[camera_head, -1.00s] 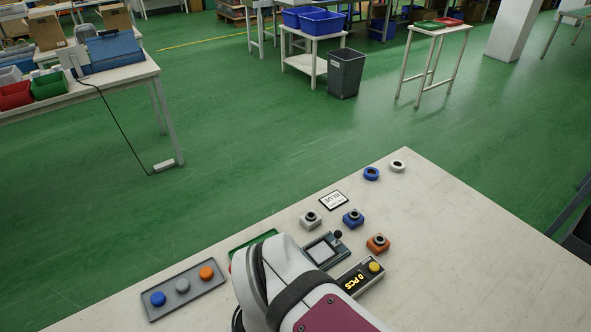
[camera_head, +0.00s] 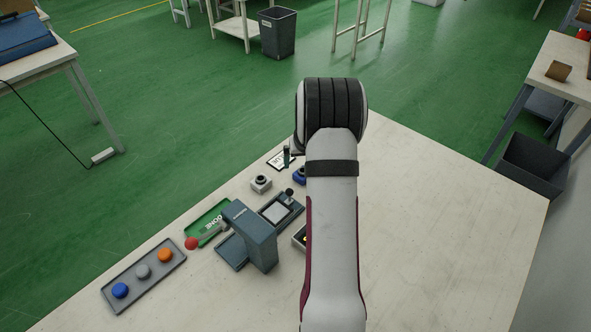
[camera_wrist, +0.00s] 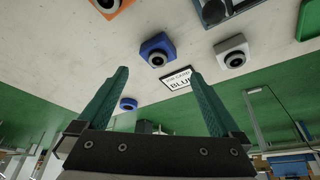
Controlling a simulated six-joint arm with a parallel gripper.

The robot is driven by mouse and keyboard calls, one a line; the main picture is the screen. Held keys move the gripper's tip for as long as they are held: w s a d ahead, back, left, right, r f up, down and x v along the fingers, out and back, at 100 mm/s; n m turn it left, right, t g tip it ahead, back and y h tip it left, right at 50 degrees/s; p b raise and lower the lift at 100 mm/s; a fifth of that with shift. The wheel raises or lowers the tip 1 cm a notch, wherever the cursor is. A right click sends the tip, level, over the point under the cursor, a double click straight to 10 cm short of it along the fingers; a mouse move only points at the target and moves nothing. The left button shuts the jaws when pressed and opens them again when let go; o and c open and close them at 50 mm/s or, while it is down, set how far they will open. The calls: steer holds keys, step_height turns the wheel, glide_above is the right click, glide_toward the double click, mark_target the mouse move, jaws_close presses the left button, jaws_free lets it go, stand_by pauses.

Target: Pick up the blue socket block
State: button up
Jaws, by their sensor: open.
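The blue socket block (camera_wrist: 157,50) has a dark round socket and sits on the pale table. In the wrist view it lies just beyond my open gripper (camera_wrist: 159,74), roughly between the lines of the two green fingers, with nothing held. In the head view the blue socket block (camera_head: 299,175) is mostly hidden by my arm, and one dark green finger (camera_head: 287,156) shows near it. A card reading BLUE (camera_wrist: 178,79) lies close by; in the head view the card (camera_head: 277,161) is partly covered.
A white socket block (camera_head: 261,184) stands left of the blue one. An orange block (camera_wrist: 108,4) is at the wrist view's top edge. A grey lever press (camera_head: 250,235) and a button tray (camera_head: 145,272) stand front left. The table's right side is clear.

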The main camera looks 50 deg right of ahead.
steer(key=x, duration=0.7)
steer(key=shift+s+d+f, duration=0.1)
steer(key=shift+f, duration=0.15)
steer(key=c, duration=1.2)
